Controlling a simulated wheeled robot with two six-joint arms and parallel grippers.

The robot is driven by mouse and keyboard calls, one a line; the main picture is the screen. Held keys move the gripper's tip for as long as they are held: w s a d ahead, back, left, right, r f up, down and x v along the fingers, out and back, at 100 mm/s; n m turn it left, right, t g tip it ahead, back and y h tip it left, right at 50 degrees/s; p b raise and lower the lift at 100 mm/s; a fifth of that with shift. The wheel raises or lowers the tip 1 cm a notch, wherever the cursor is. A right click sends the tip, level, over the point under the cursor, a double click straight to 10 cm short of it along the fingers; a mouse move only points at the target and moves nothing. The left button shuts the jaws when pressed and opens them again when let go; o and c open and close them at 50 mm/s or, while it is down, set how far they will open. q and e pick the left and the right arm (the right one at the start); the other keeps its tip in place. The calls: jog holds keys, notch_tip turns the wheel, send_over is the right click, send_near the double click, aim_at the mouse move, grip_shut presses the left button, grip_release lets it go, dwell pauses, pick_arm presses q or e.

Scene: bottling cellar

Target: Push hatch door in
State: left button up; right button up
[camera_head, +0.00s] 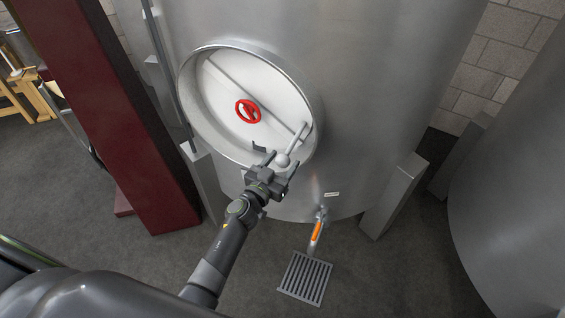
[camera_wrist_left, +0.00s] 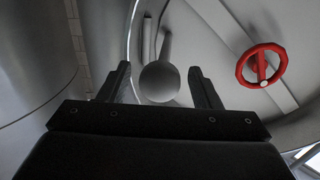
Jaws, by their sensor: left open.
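The round white hatch door (camera_head: 225,105) sits in the ring-shaped opening of the steel tank, with a red handwheel (camera_head: 248,111) at its middle. A grey lever with a ball end (camera_head: 282,160) reaches from the door's lower right side. My left gripper (camera_head: 276,166) is at the lower rim, open, with its fingers around or just short of the ball. In the left wrist view the ball (camera_wrist_left: 160,82) appears between the two spread fingertips (camera_wrist_left: 160,80), and the red wheel (camera_wrist_left: 261,66) is to the right. I cannot tell whether the fingers touch the ball. My right gripper is not in view.
The steel tank (camera_head: 370,80) stands on legs (camera_head: 393,196). Below are a tap with an orange handle (camera_head: 316,232) and a floor grate (camera_head: 305,278). A dark red post (camera_head: 110,110) stands at left, and another tank (camera_head: 515,200) at right.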

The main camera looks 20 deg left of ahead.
pick_arm(q)
jog(key=shift+w+d, duration=0.1)
jog(key=shift+w, duration=0.25)
jog(key=shift+c, duration=0.5)
grip_shut()
jog(key=shift+a+r, duration=0.1)
jog(key=shift+a, duration=0.1)
